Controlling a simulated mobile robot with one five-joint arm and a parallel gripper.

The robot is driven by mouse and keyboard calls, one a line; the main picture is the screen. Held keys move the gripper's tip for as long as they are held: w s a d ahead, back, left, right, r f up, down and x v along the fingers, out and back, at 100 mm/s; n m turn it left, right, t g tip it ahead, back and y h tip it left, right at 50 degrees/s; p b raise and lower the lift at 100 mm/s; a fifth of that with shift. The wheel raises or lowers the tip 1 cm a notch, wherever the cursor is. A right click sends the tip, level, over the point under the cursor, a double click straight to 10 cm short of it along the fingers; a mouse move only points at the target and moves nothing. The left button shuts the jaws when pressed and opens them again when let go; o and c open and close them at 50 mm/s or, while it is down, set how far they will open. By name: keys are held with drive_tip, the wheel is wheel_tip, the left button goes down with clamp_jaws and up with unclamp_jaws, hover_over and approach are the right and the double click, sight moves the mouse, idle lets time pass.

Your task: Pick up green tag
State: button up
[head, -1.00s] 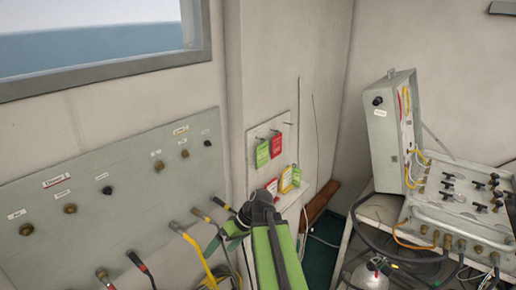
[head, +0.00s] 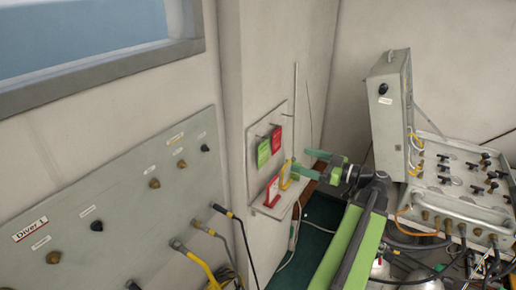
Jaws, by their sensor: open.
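A green tag (head: 264,152) hangs from a hook on the small wall board, left of a red tag (head: 277,139). On the small shelf below stand a red tag (head: 272,190) and a yellow tag (head: 285,178). A second green tag, on the shelf beside the yellow one earlier, is not clearly seen now; my gripper covers that area. My gripper (head: 302,161) is open with green fingers pointing left, to the right of the board. I see nothing held between the fingers. I cannot tell its distance from the tags.
The small shelf (head: 264,211) juts from the wall. A large panel (head: 120,210) with knobs and hoses is at left. An open grey case (head: 388,125) with valves and cables stands at right. A thin rod (head: 295,100) rises beside the board.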

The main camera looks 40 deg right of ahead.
approach(264, 145)
drive_tip(key=x, duration=0.5)
drive_tip(key=shift+f, duration=0.2)
drive_tip(key=shift+r+x, duration=0.2)
drive_tip(key=shift+x, duration=2.5)
drive_tip(key=c, duration=1.4)
